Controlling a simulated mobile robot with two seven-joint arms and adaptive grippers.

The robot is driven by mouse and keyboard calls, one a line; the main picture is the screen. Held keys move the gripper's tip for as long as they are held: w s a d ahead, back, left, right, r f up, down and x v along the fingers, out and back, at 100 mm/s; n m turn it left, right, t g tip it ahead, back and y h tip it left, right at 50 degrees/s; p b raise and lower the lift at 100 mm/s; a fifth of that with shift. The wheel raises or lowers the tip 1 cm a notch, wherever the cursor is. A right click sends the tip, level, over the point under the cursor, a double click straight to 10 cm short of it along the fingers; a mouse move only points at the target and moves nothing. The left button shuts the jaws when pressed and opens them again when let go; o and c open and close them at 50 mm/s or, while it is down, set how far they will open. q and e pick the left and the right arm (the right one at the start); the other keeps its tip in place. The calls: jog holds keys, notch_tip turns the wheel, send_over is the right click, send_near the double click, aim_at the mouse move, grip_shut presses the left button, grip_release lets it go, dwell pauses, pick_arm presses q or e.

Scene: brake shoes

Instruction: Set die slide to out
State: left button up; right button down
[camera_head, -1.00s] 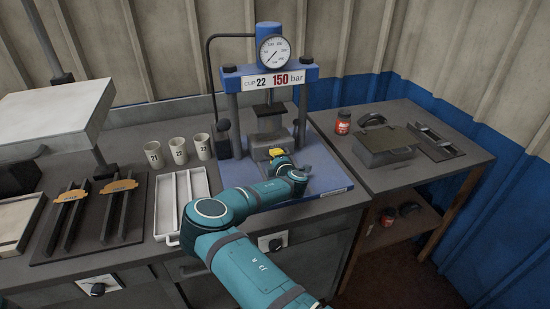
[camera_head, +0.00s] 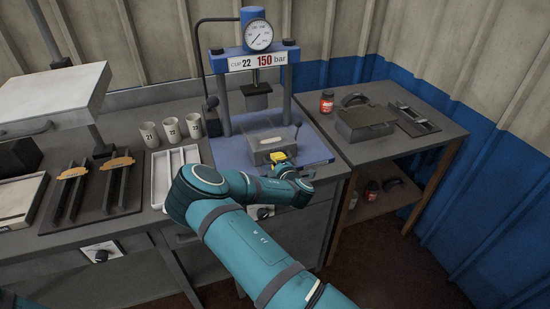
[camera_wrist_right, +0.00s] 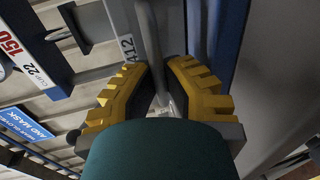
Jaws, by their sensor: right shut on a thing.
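The press (camera_head: 258,63) has a blue frame, a gauge, and a sign reading "cup 22 150 bar". Its die slide (camera_head: 268,139) is a grey block with a pale oblong cavity on top. It sits towards the front of the blue base (camera_head: 235,150), forward of the dark ram plate (camera_head: 257,96), which hangs above. My right gripper (camera_head: 279,158), with yellow fingers, is at the front of the die slide. In the right wrist view the fingers (camera_wrist_right: 160,78) close around a grey bar (camera_wrist_right: 151,45), seemingly the slide's handle. My left gripper is out of view.
Several cups (camera_head: 171,130) and a white divided tray (camera_head: 160,178) stand left of the press. Dark racks with orange-brown pieces (camera_head: 118,163) lie further left. A side table (camera_head: 350,153) on the right holds a red jar (camera_head: 327,102) and a grey box (camera_head: 364,122).

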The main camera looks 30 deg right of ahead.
jog(key=shift+s+f, duration=0.1)
jog(key=shift+s, duration=0.1)
jog(key=c, duration=1.3)
grip_release()
jog(key=v, duration=1.2)
